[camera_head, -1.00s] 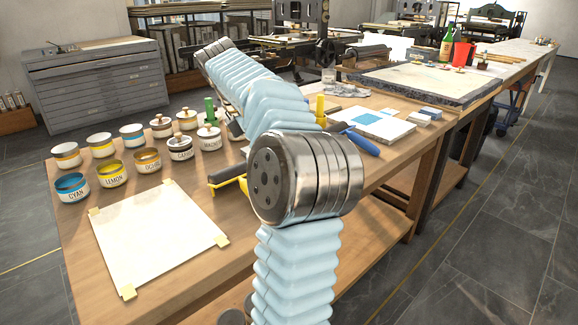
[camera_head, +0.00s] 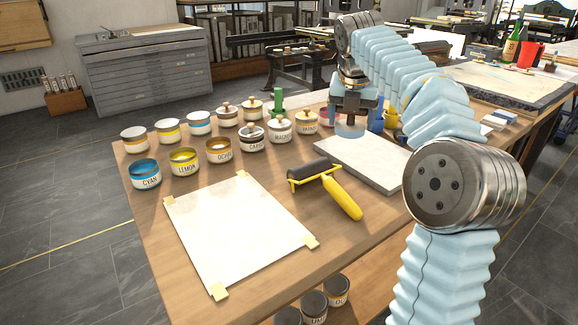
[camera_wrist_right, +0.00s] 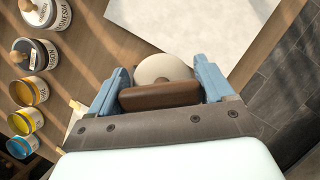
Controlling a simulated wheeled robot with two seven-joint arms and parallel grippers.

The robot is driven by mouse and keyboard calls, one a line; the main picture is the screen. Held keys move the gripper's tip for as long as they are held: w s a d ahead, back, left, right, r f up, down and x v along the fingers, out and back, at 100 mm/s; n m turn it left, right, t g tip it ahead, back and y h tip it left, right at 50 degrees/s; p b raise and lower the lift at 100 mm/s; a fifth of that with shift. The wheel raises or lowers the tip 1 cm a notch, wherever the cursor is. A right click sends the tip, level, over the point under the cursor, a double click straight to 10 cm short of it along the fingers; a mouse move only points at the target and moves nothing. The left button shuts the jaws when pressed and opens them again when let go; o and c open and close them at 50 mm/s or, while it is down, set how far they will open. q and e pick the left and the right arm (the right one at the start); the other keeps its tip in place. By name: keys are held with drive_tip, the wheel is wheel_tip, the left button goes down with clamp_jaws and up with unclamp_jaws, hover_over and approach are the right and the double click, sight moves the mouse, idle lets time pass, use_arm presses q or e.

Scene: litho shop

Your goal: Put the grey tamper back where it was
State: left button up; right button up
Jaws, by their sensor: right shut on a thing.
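My right gripper (camera_head: 351,115) points down near the far left corner of a pale grey slab (camera_head: 362,160) on the wooden table. It is shut on the grey tamper, whose round grey disc (camera_head: 350,131) shows below the fingers. In the right wrist view the gripper (camera_wrist_right: 160,88) has a brown wooden piece between its blue fingers, with the tamper's pale round disc (camera_wrist_right: 163,68) just beyond. I cannot tell whether the disc touches anything below. My left gripper is not in view.
Labelled ink cans, including cyan (camera_head: 145,175) and carbon (camera_head: 252,138), stand in rows on the left. A black roller with a yellow handle (camera_head: 341,198) lies in front of the slab. A taped paper sheet (camera_head: 238,222) is at the front. A green object (camera_head: 277,102) stands behind the cans.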

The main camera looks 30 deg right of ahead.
drive_tip(key=shift+n, duration=0.6)
drive_tip(key=w+a+f, duration=0.2)
drive_tip(key=w+a, duration=0.1)
drive_tip(key=w, duration=0.1)
drive_tip(key=w+a+f, duration=0.2)
drive_tip(key=w+f, duration=0.1)
drive_tip(key=w, duration=0.1)
drive_tip(key=w+a+f, duration=0.3)
drive_tip(key=w, duration=0.1)
drive_tip(key=shift+w+a+f+b, duration=0.1)
drive_tip(key=shift+a+f+b, duration=0.05)
drive_tip(key=shift+a+b, duration=0.2)
drive_tip(key=shift+w+a+f, duration=0.15)
drive_tip(key=shift+w+f, duration=0.1)
drive_tip(key=shift+f, duration=0.2)
wheel_tip(320, 180, down, 4)
drive_tip(key=shift+w+a+r+b, duration=0.15)
drive_tip(key=shift+r+b, duration=0.1)
drive_tip(key=shift+b, duration=0.35)
drive_tip(key=o, duration=1.1)
drive_tip(key=p+v, duration=0.2)
drive_tip(key=v, duration=1)
